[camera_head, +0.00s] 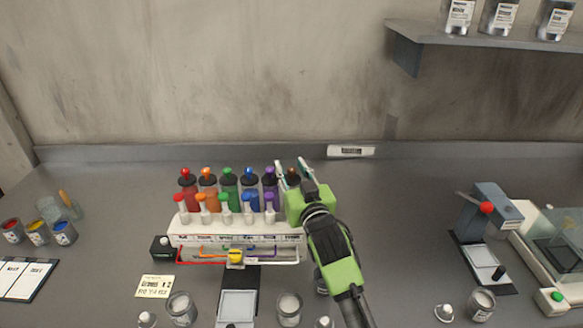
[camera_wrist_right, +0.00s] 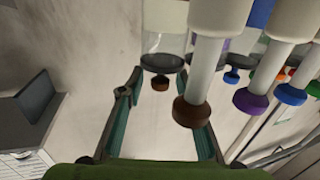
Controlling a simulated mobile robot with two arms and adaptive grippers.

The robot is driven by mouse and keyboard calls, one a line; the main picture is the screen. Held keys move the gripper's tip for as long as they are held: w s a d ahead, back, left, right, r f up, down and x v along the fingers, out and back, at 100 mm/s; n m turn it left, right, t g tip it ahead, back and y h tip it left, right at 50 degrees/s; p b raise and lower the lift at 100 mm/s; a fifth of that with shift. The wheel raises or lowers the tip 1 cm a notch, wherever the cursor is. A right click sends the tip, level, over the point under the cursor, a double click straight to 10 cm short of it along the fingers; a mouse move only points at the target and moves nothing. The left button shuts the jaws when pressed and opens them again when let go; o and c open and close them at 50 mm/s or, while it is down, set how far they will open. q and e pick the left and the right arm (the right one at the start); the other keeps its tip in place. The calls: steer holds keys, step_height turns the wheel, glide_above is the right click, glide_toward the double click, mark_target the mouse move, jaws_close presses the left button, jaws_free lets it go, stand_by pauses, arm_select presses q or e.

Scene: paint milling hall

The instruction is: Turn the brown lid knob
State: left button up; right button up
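The brown lid knob (camera_head: 292,174) tops the rightmost canister of the rack's back row. It shows in the right wrist view as a small brown knob (camera_wrist_right: 160,83) under a dark lid (camera_wrist_right: 163,63). My right gripper (camera_head: 291,164) is open, its fingers on either side of the knob. In the wrist view gaps remain on both sides, so no contact shows. The body of this canister is mostly hidden behind the gripper in the head view. A second, larger brown cap (camera_wrist_right: 192,112) on a white tube is close to the right finger. My left gripper is not in view.
The white rack (camera_head: 240,240) holds canisters with red, orange, green, blue and purple knobs, with capped white tubes before them. Jars (camera_head: 289,308) stand in front. A grey press (camera_head: 490,215) stands to the right. A shelf (camera_head: 470,38) hangs at upper right.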

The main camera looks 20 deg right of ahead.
steer(key=shift+c, duration=0.4)
jaws_close()
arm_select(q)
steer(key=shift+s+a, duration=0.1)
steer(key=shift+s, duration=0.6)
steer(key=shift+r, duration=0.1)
arm_select(e)
steer(key=shift+r, duration=0.1)
